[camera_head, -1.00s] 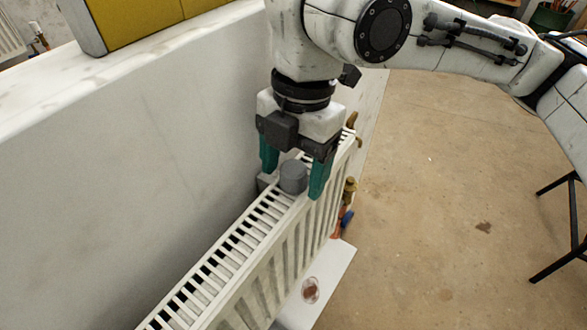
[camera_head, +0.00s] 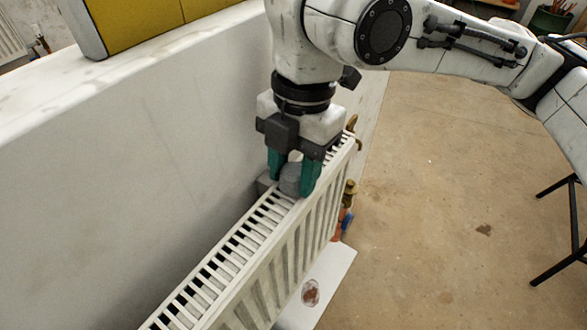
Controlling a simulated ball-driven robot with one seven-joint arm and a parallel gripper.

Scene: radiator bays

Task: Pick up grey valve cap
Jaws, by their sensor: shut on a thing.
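The grey valve cap (camera_head: 290,179) sits on the slotted top of the white radiator (camera_head: 262,228). My gripper (camera_head: 291,184) points down over it, with one green finger on each side. The fingers are shut on the cap and cover parts of its left and right sides. The cap appears to be still at the level of the radiator top; I see no clear gap under it.
A low white wall (camera_head: 130,160) runs along the left of the radiator, with a yellow box (camera_head: 140,22) on its ledge. A brass valve with a blue part (camera_head: 347,218) is at the radiator's right side. A white board (camera_head: 325,285) lies on the floor. Open floor is at right, with a black-legged stand (camera_head: 565,225).

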